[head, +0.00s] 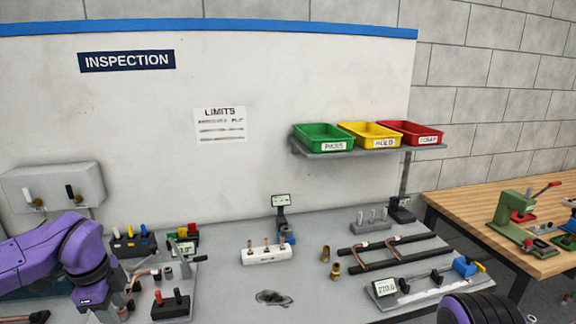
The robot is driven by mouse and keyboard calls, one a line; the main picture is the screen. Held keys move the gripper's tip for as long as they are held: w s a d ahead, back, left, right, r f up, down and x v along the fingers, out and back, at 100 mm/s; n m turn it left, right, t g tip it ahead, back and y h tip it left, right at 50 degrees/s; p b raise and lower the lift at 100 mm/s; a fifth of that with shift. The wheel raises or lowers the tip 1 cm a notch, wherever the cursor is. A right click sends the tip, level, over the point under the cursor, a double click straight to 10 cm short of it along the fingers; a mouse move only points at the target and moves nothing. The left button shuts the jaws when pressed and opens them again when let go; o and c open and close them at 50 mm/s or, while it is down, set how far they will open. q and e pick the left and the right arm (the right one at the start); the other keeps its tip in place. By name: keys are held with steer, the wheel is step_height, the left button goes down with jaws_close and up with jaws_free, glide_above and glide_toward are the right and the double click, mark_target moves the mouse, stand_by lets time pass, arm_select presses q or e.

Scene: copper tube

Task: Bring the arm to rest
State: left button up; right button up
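My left arm, purple with a black cuff, comes in from the left and bends down at the bench's left end. My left gripper (112,306) is small and partly hidden below the cuff; I cannot tell whether its fingers are open or hold anything. At the bottom right, a purple and black part of my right arm shows; its gripper is out of view. Bent copper tubes (378,249) lie across two black rails. Short copper pieces stand in a white block (266,254) at mid bench.
A red-knobbed fixture (171,304) stands near my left gripper. Brass fittings (335,270) and a gauge reading 270.0 (385,287) are right. Green (323,138), yellow and red bins sit on a shelf.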

arm_select(q)
steer(key=s+d+f+m+t+y+b, duration=0.1)
steer(key=s+f+m+y+b, duration=0.2)
steer(key=f+m, duration=0.65)
steer(key=s+f+m+y+b, duration=0.2)
steer(key=s+f+m, duration=0.1)
steer(key=f+m, duration=0.65)
steer(key=s+d+f+m+t+y+b, duration=0.1)
steer(key=s+f+m+y+b, duration=0.2)
steer(key=f+m, duration=0.65)
steer(key=s+d+f+m+h+b, duration=0.1)
steer(key=s+d+f+m+h, duration=0.1)
steer(key=s+f+m, duration=0.6)
steer(key=s+d+f+m+h+b, duration=0.2)
steer(key=s+f+m, duration=0.5)
steer(key=s+m, duration=0.4)
steer(key=shift+f+m, duration=0.4)
steer(key=shift+m, duration=0.75)
